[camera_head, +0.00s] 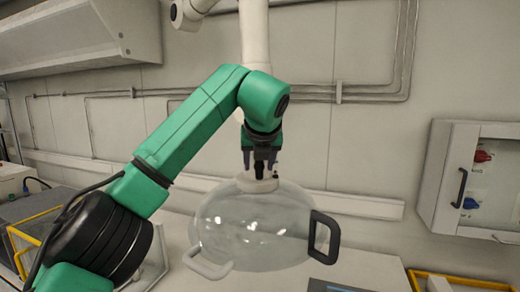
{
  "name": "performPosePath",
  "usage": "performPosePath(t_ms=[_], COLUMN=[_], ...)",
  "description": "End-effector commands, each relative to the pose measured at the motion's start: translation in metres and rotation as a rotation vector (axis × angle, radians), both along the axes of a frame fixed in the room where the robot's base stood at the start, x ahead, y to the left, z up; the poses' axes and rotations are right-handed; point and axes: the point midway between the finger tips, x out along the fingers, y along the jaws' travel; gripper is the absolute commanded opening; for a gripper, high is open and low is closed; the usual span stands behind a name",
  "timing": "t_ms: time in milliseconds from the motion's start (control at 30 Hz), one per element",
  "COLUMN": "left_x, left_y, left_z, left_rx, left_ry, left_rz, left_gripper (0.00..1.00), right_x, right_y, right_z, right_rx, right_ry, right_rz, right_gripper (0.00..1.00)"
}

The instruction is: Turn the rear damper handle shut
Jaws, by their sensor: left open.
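A clear dome-shaped hood (250,232) hangs at the lower end of a white extraction arm (255,38). My left gripper (260,167) points down in front of the hood's pale neck (257,184), with its two dark fingers apart, one on each side of it. A small dark part shows beside the neck, just right of the fingers; I cannot tell whether it is the damper handle. The arm and fingers hide much of the neck. The hood has a black grab handle (325,234) at its right and a white one (207,265) at its left front. My right gripper is not in view.
A pale bench (372,268) lies under the hood, with yellow-framed items at left and lower right. A wall cabinet (470,190) with red and blue valve knobs is at right. Pipes run along the wall. A grey canopy (75,35) is at upper left.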

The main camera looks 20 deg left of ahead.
Motion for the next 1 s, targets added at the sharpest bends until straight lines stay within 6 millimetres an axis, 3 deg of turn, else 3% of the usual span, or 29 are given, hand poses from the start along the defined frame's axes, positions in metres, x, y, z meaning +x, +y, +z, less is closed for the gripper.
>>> performPosePath(t_ms=[167, 500, 1000], left_x=[-0.027, -0.078, -0.082], left_y=[-0.01, -0.026, -0.028], left_z=[0.026, 0.086, 0.091], left_rx=[-0.001, 0.0, 0.0], left_ry=[-0.004, 0.0, 0.001], left_rz=[-0.001, 0.001, 0.001], left_gripper=[0.55, 0.55, 0.55], right_x=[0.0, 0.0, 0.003], right_y=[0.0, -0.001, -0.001], right_z=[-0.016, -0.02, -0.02], right_rx=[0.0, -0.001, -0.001], right_ry=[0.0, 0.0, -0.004], right_rz=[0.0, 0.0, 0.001], right_gripper=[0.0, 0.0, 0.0])
